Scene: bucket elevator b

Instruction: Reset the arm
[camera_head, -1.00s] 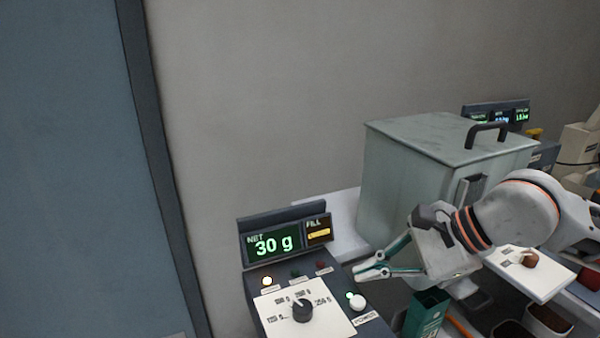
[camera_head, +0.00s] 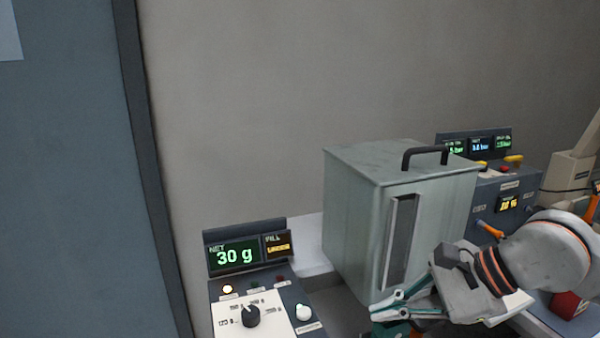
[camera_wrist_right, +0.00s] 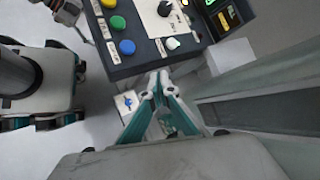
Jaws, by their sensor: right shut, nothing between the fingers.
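My right gripper (camera_head: 378,311) is shut and empty, low in front of the grey metal bin in the head view. Its closed fingertips also show in the right wrist view (camera_wrist_right: 160,88), just short of the control panel's edge. The right arm comes in from the right. The control panel (camera_head: 240,318) has a black knob (camera_head: 250,316), a white button (camera_head: 303,312) and a display (camera_head: 233,256) reading 30 g. The fingers are apart from the panel in the head view. My left gripper does not show in the head view.
The grey metal bin (camera_head: 353,215) with a black handle stands behind the fingers. A second panel (camera_head: 508,200) with displays stands behind it at right. Blue, green and yellow buttons (camera_wrist_right: 118,23) show on the near panel. The wall at upper left is clear.

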